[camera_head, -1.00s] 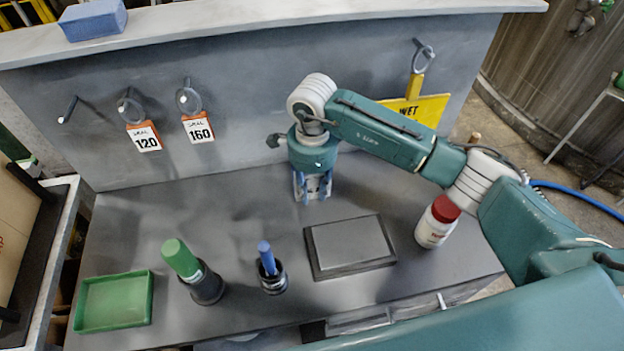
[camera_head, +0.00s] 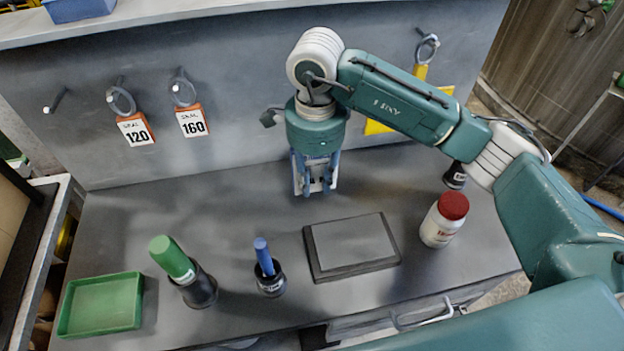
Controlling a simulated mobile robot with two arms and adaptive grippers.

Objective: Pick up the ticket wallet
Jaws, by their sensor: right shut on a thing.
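My right gripper (camera_head: 315,188) points down above the back middle of the grey worktop, close to the back panel. Its blue-edged fingers are shut on a small pale item, which I take to be the ticket wallet (camera_head: 316,183). Only a little of it shows between the fingers, and the rest is hidden by the gripper. No other wallet is plain to see on the worktop. My left gripper is not in view.
In front lie a dark flat plate (camera_head: 352,250), a blue-handled tool in a cup (camera_head: 268,270), a green-handled one (camera_head: 185,275) and a green tray (camera_head: 100,305). A red-capped white jar (camera_head: 443,222) stands right. Tags (camera_head: 135,129) hang on the back panel (camera_head: 230,100).

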